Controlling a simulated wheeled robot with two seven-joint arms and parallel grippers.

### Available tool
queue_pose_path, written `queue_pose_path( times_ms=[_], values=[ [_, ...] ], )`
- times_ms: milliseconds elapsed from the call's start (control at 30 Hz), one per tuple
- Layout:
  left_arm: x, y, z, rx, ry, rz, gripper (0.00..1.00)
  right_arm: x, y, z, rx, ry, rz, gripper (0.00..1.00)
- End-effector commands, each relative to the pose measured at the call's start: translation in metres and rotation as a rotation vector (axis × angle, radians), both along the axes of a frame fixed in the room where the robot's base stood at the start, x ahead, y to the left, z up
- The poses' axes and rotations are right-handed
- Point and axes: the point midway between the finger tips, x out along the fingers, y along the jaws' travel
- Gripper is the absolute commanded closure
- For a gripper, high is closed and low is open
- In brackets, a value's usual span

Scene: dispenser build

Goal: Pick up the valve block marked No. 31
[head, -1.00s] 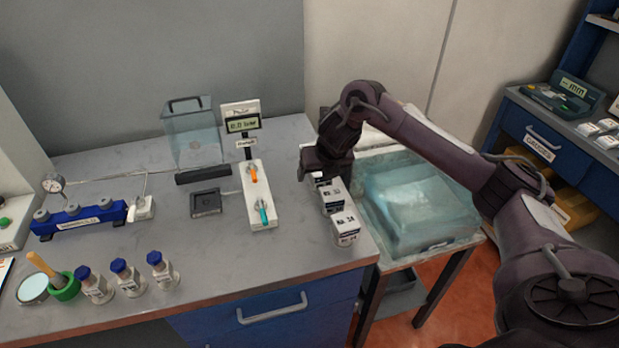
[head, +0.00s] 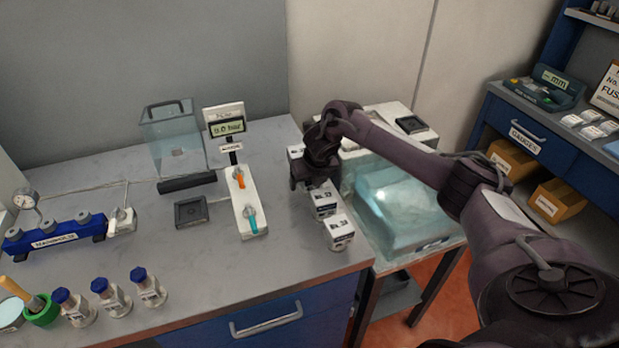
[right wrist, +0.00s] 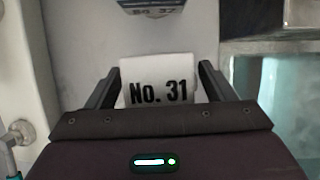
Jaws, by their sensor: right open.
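The valve block marked No. 31 (right wrist: 158,92) is white with black lettering. In the right wrist view it sits between the two fingers of my right gripper (right wrist: 158,85). The fingers are open, one on each side of the block; I cannot tell whether they touch it. In the head view my right gripper (head: 306,184) points down over the row of blocks and seems to hide this block. Another block, its label reading like No. 37 (right wrist: 153,8), lies beyond it. My left gripper is not in view.
Two more white blocks stand nearer, one close to the gripper (head: 324,203) and one at the row's near end (head: 340,234). A flow stand with levers (head: 244,205) is left of the row.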

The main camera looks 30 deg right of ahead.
Motion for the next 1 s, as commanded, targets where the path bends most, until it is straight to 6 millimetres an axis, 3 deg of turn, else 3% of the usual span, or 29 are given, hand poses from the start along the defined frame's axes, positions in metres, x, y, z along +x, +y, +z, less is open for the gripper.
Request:
queue_pose_path(
  times_ms=[233, 733, 1000],
  values=[
    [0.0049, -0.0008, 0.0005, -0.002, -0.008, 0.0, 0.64, 0.0004, 0.0, -0.0011, 0.0, 0.0, 0.0, 0.26],
    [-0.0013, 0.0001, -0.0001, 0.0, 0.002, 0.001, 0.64, 0.0015, 0.0, 0.0012, 0.001, -0.004, -0.001, 0.9],
    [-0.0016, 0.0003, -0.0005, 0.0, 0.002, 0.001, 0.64, 0.0018, 0.0, 0.0027, 0.001, -0.005, -0.001, 0.9]
  ],
)
